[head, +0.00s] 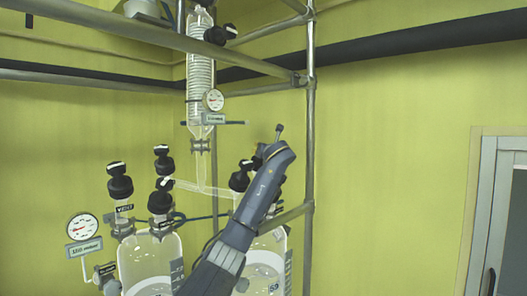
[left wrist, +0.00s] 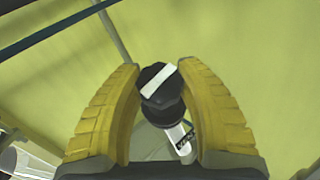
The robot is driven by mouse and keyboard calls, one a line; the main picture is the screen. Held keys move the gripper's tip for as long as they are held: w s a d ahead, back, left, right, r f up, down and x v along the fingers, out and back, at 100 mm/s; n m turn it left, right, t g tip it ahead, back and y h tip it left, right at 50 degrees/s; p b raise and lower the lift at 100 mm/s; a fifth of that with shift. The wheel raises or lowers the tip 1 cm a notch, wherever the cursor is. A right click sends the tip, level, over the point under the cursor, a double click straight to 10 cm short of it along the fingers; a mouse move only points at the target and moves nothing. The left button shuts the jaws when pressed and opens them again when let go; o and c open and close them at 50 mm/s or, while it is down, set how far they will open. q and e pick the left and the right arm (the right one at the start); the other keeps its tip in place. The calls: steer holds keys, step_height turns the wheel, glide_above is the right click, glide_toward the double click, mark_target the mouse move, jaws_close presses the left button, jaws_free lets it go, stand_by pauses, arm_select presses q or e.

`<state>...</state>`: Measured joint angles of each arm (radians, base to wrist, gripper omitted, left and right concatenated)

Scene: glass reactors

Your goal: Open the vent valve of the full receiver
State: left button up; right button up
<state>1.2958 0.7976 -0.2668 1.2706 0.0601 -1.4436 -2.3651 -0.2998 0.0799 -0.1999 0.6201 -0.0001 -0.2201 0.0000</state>
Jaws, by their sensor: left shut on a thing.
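In the left wrist view, my left gripper (left wrist: 160,70) has its yellow fingers on either side of a black valve knob (left wrist: 163,108) and is shut on it. The knob has a white bar, slanted in this view, and sits on a clear neck with a dark label, too small to read surely. In the head view my left arm (head: 252,208) crosses the right receiver (head: 280,262); its fingers and the held knob are hidden there. The left receiver (head: 148,268) has a black-knobbed valve (head: 120,183) labelled VENT. I cannot tell the receivers' fill levels. My right gripper is not in view.
A coiled glass condenser (head: 200,75) hangs above, with a gauge (head: 213,100). Another gauge (head: 82,227) stands left of the left receiver. More black knobs (head: 163,160) crowd the glassware. A metal upright (head: 310,130) stands just right; beyond it is free room.

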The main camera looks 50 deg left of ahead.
arm_select(q)
steer(key=n+g+y, duration=0.1)
steer(key=n+g, duration=0.1)
steer(key=n+g+y, duration=0.1)
steer(key=n+g, duration=0.2)
steer(key=shift+w+n+y, duration=0.1)
steer(key=shift+n+y, duration=0.2)
steer(key=shift+r+n+g, duration=0.1)
steer(key=shift+n+g, duration=1.7)
steer(key=shift+g, duration=0.3)
steer(key=shift+n+g, duration=1.2)
steer(key=o, duration=1)
steer(key=shift+d+r, duration=0.1)
steer(key=shift+d, duration=0.05)
steer(key=shift+o, duration=1.4)
steer(key=w+d+f, duration=0.1)
steer(key=d, duration=1)
steer(key=shift+w+d, duration=0.35)
